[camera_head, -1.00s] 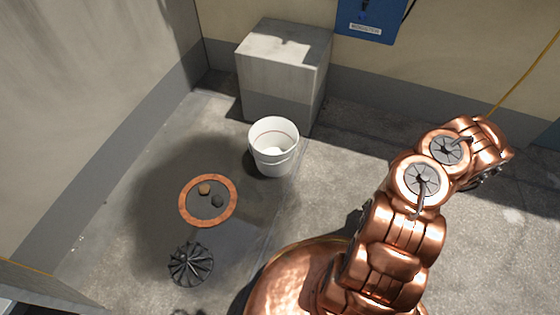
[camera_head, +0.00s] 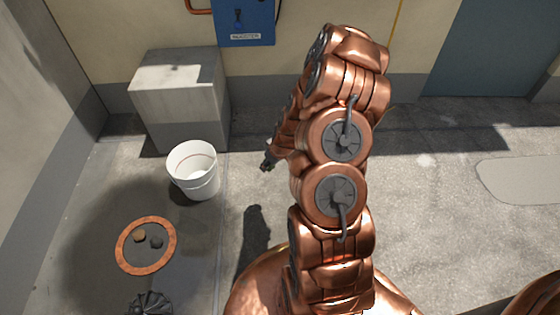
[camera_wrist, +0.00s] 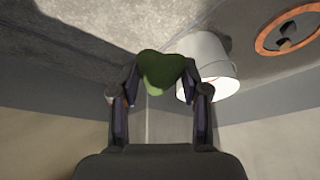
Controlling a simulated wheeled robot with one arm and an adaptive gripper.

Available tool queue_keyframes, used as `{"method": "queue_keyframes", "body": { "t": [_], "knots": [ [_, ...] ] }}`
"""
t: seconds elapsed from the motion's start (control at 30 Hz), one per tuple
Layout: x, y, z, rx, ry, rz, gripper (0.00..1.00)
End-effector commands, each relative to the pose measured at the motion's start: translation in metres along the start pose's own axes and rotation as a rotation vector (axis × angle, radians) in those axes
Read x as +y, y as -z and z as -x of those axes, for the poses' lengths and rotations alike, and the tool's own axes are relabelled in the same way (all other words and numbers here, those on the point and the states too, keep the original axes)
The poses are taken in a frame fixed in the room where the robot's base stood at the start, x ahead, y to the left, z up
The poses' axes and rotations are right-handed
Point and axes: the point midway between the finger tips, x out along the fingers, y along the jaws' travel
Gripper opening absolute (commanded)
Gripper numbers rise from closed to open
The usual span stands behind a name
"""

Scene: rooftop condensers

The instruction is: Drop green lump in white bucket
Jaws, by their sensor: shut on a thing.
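The white bucket (camera_head: 193,170) stands upright on the floor in front of a grey block, and its inside looks empty from the head view. It also shows in the wrist view (camera_wrist: 214,62), just right of and beyond the fingers. My gripper (camera_wrist: 160,80) is shut on the green lump (camera_wrist: 161,69), which sits between the fingertips. In the head view my gripper (camera_head: 268,163) hangs to the right of the bucket, apart from it. The lump cannot be made out in the head view.
A copper-coloured ring (camera_head: 122,256) lies on the floor in front of the bucket with two small lumps inside it. A dark finned object (camera_head: 150,304) lies nearer. The grey block (camera_head: 178,82) stands behind the bucket. Floor to the right is open.

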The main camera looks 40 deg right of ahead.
Motion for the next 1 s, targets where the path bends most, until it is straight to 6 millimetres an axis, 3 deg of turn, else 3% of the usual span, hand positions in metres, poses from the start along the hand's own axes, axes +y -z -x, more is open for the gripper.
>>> {"method": "queue_keyframes", "body": {
  "t": [0.47,0.7,1.0],
  "knots": [
    [-0.064,0.107,0.107,-0.011,-0.033,-0.035,0.19],
    [-0.119,0.169,0.175,0.001,-0.037,-0.069,0.19],
    [-0.178,0.214,0.24,-0.002,-0.033,-0.087,0.19]
  ]
}}
